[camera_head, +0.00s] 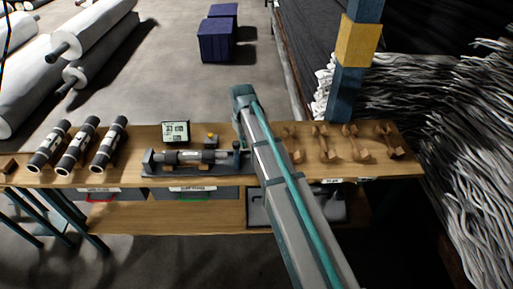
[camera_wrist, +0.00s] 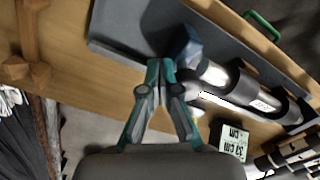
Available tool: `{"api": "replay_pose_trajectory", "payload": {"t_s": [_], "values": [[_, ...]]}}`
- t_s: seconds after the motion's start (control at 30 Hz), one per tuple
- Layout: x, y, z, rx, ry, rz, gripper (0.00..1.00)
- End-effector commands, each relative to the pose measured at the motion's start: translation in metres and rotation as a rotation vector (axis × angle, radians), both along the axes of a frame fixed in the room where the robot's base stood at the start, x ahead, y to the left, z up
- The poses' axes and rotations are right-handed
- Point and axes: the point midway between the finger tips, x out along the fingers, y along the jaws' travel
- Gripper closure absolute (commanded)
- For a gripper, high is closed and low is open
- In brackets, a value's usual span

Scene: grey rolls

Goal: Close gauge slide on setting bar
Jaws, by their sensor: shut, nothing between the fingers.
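The gauge has a dark grey base (camera_head: 160,172) on the wooden bench, also seen in the wrist view (camera_wrist: 120,40). A silver setting bar (camera_head: 185,157) with dark bands lies along it; its near part shows in the wrist view (camera_wrist: 240,88). A blue block (camera_wrist: 184,46), seemingly the gauge slide, stands by the bar's end; I cannot tell whether they touch. A small display (camera_head: 176,132) stands behind the gauge; in the wrist view (camera_wrist: 231,140) it seems to read 33 cm. My gripper (camera_wrist: 160,66) is shut and empty beside the blue block. In the head view my arm hides its fingers.
Three dark cylinders with pale bands (camera_head: 78,147) lie on the bench's left. Several wooden cradles (camera_head: 322,143) stand to the right of my arm. A blue and yellow post (camera_head: 357,45) rises behind the bench. A lower shelf (camera_head: 180,215) runs beneath.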

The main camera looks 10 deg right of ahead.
Motion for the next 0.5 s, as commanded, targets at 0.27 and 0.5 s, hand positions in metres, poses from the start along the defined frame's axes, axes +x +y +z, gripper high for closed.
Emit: {"api": "replay_pose_trajectory", "payload": {"t_s": [0.27, 0.5], "values": [[0.002, 0.011, 0.0, 0.001, 0.0, 0.001, 1.0], [0.003, 0.02, 0.0, 0.001, 0.0, 0.001, 1.0]]}}
